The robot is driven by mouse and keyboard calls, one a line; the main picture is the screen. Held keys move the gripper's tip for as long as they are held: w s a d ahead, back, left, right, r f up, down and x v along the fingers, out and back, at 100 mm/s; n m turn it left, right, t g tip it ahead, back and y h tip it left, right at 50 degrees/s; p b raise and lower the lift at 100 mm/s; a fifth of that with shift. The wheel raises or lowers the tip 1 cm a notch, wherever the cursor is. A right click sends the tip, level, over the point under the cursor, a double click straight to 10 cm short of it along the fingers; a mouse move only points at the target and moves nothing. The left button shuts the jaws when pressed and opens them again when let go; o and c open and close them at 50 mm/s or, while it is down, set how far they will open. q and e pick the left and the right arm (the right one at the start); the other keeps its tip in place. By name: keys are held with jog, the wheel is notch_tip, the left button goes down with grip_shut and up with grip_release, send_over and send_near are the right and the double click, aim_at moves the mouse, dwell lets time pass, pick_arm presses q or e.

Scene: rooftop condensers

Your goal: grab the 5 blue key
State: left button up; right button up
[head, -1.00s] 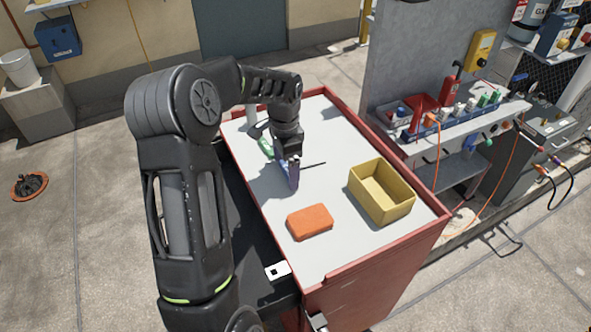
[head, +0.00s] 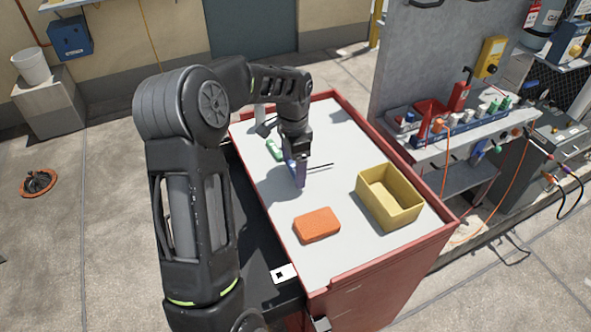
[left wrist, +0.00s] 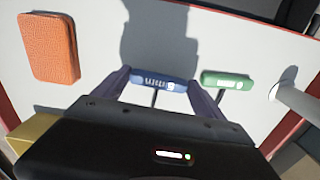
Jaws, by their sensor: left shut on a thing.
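The blue key (left wrist: 160,80) has a blue handle with white marking that looks like "5mm" and a dark shank. In the left wrist view it lies between the fingers of my left gripper (left wrist: 157,88), which is shut on it. In the head view my left gripper (head: 298,178) is low over the white cart top, and the blue handle is mostly hidden by the fingers. A green key (left wrist: 228,81) lies beside the blue one; it also shows in the head view (head: 274,150). My right gripper is in neither view.
The cart top (head: 275,210) is white with a raised red rim. An orange block (head: 317,225) lies near the front and a yellow open bin (head: 389,197) stands at the right. A grey post rises near the green key. A workbench with tools stands right of the cart.

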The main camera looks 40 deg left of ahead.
pick_arm(q)
notch_tip(320, 180, up, 9)
jog(key=shift+b, duration=0.45)
jog(key=shift+f, duration=0.1)
